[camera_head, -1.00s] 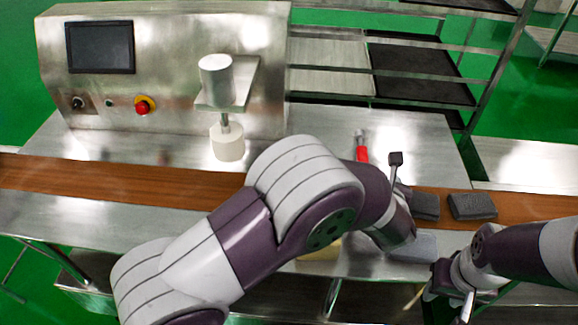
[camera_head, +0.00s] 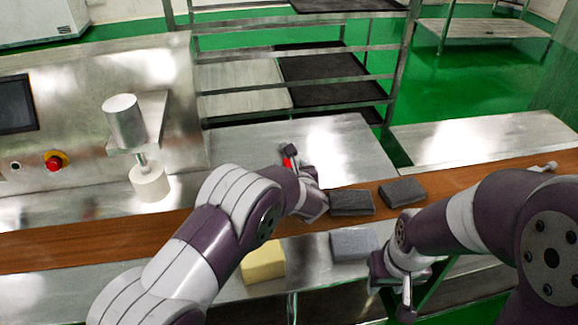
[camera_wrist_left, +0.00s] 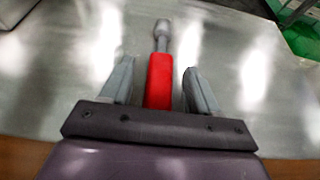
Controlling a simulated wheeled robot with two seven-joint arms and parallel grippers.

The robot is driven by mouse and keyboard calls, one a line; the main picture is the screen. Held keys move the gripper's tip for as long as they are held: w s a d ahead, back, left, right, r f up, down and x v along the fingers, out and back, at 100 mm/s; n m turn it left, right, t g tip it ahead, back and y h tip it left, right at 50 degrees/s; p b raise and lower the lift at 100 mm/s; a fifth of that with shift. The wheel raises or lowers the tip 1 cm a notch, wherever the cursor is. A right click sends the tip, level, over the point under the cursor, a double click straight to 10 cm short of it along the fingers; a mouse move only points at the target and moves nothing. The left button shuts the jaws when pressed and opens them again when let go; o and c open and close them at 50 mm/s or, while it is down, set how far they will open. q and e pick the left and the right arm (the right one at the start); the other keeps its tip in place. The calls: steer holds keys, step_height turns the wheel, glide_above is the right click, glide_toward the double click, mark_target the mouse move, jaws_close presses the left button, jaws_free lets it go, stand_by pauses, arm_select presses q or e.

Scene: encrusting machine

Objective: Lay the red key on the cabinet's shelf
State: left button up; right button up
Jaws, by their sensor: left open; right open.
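The red key (camera_wrist_left: 160,80) lies on the steel machine table, its metal shaft pointing away from me in the left wrist view. Only a small red part of it (camera_head: 288,161) shows in the head view, behind my left gripper. My left gripper (camera_wrist_left: 158,78) is open, with one finger on each side of the red handle; I cannot tell whether they touch it. In the head view my left gripper (camera_head: 298,165) covers most of the key. My right gripper (camera_head: 390,290) is open and empty at the front edge. I cannot identify the cabinet's shelf with certainty.
Two dark grey blocks (camera_head: 352,202) (camera_head: 403,192) lie on the brown belt (camera_head: 100,236). A light grey block (camera_head: 354,244) and a yellow block (camera_head: 263,262) sit in front of it. The machine's white-footed press (camera_head: 149,182) stands left. A rack with dark trays (camera_head: 330,76) is behind.

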arm_select(q)
jaws_close()
